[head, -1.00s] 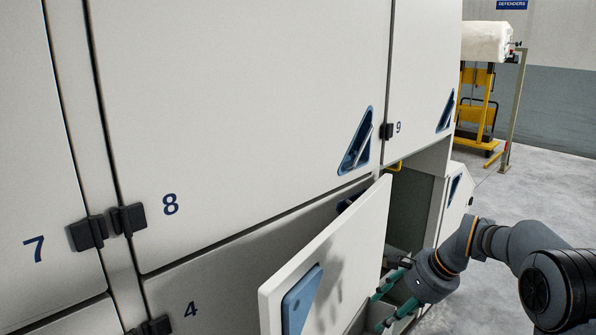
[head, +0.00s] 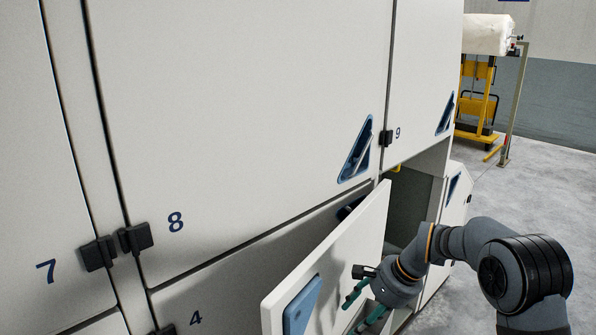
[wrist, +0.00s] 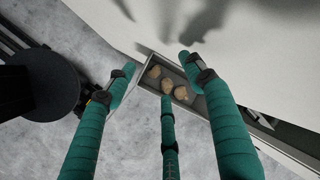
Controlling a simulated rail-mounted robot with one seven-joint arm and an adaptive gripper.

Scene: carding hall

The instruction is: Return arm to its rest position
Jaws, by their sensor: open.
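My gripper (head: 362,306) is open, with teal-wrapped fingers, in front of the open cabinet door (head: 340,262) at the lower middle of the head view. My grey arm reaches in from the right. In the wrist view my gripper (wrist: 160,85) shows its fingers spread, with nothing between them. Beyond the fingertips is a narrow tray-like compartment (wrist: 148,54) holding several tan lumps (wrist: 165,84). The gripper appears apart from the door; the exact gap cannot be told.
The tall white cabinet (head: 250,110) with numbered panels fills the left. An opening (head: 408,215) shows behind the open door. A yellow frame (head: 478,100) with a white roll (head: 487,35) stands at the back right. Grey floor (head: 545,190) on the right is clear.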

